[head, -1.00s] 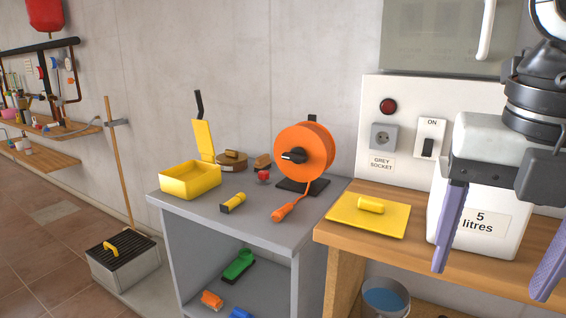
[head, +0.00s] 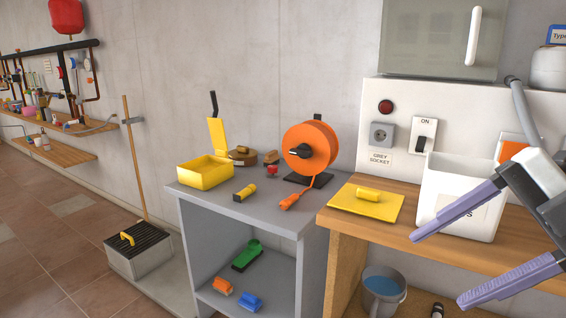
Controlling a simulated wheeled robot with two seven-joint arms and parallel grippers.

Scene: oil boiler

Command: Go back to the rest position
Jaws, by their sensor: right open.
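My right gripper (head: 485,248) is at the right of the head view, with two long purple fingers spread apart and nothing between them. It is in front of the wooden bench and partly covers the label of the white container (head: 446,187). I cannot tell from this view whether it touches the container. My left gripper is not in view.
The wooden bench (head: 345,227) also carries a yellow board (head: 345,204). A grey table (head: 225,210) holds an orange cable reel (head: 322,136) and a yellow box (head: 205,175). A bucket (head: 383,291) stands below. The tiled floor at left is mostly clear.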

